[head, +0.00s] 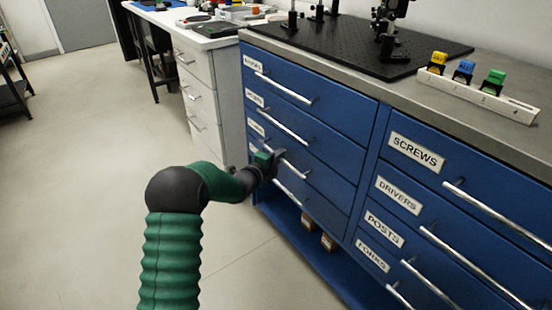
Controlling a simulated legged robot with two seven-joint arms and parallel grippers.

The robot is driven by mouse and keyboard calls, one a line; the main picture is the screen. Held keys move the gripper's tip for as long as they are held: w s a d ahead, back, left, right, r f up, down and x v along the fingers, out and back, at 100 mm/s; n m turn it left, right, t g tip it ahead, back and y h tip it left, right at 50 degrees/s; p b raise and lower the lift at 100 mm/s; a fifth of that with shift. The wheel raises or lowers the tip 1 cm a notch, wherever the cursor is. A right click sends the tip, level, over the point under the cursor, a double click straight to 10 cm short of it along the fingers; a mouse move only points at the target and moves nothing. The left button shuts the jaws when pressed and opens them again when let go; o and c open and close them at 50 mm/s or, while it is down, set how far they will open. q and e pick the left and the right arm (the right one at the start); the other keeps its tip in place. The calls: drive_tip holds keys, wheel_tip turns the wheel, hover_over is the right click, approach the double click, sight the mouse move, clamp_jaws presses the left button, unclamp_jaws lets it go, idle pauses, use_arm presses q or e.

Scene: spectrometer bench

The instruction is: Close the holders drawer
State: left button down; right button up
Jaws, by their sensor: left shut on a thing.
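A blue cabinet (340,130) has two columns of drawers with bar handles. The left column's labels are too small and slanted to read surely, so I cannot tell by label which drawer is the holders drawer. My left gripper (276,156) is at the left end of the third drawer handle (295,169) from the top in the left column, and is shut on it. The gripper hides part of that handle and the drawer front behind it. The drawer fronts look about flush; a small gap at the third drawer cannot be told. My right gripper is out of view.
The right column reads SCREWS (416,152), DRIVERS, POSTS and FORKS. A black breadboard (340,45) and a rack (480,95) with yellow, blue and green pieces stand on top. A white drawer unit (200,90) is at the left. The floor (90,170) left is clear.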

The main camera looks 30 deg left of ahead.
use_arm(q)
drive_tip(key=c, duration=1.5)
unclamp_jaws()
drive_tip(key=shift+w+a+f, duration=0.1)
drive_tip(key=shift+f, duration=0.05)
drive_tip(key=shift+s+r, duration=0.2)
drive_tip(key=shift+s, duration=0.2)
drive_tip(key=s+r+p, duration=0.2)
drive_tip(key=s+p, duration=0.4)
drive_tip(key=s, duration=0.9)
drive_tip(key=shift+s+r, duration=0.3)
drive_tip(key=shift+s, duration=0.1)
